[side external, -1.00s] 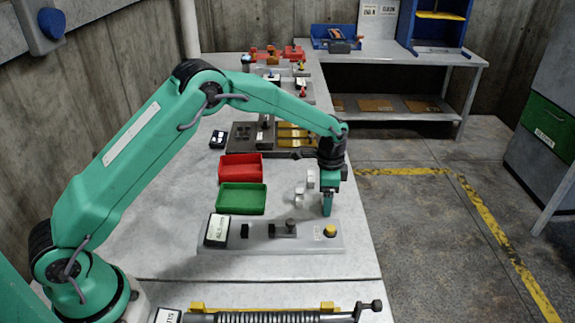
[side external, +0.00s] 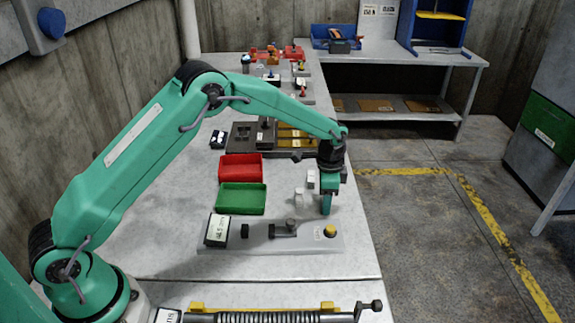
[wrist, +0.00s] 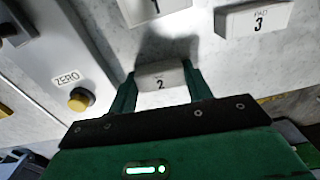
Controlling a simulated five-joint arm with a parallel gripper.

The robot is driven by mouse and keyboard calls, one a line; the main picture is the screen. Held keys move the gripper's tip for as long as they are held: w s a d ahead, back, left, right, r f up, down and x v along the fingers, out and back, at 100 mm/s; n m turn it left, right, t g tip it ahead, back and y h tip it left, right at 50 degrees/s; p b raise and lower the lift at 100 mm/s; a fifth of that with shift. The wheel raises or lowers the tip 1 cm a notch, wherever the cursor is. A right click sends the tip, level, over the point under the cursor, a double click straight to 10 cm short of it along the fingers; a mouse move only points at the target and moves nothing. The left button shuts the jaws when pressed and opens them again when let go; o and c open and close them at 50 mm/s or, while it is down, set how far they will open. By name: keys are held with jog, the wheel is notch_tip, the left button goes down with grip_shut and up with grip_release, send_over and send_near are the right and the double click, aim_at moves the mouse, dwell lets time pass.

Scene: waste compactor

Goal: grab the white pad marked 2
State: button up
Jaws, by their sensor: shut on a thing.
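The white pad marked 2 (wrist: 161,82) sits between the two green fingers of my gripper (wrist: 160,88) in the wrist view. The fingers are shut on its sides. In the side view my gripper (side external: 326,203) points down over the bench, just behind the grey fixture with the yellow button. The white pad marked 1 (wrist: 150,10) shows at the top edge of the wrist view, and the white pad marked 3 (wrist: 254,18) lies to its right. In the side view I cannot tell which white block is pad 2.
A grey fixture (side external: 215,248) with a yellow button (side external: 330,231) stands close in front of my gripper; in the wrist view its button (wrist: 80,100) is labelled ZERO. Green (side external: 241,212) and red (side external: 227,179) trays lie to the left. The bench's right edge is close.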

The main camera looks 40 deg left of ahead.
jog(key=shift+r, duration=0.15)
jog(key=shift+r, duration=0.55)
jog(key=r, duration=0.3)
jog(key=shift+s+d+r, duration=0.1)
jog(key=shift+s+d, duration=0.05)
jog(key=shift+d, duration=0.1)
jog(key=s+d+r, duration=0.6)
jog(key=s+d, duration=0.1)
jog(key=d, duration=0.1)
jog(key=shift+s+d+r, duration=0.15)
jog(key=shift+r, duration=0.05)
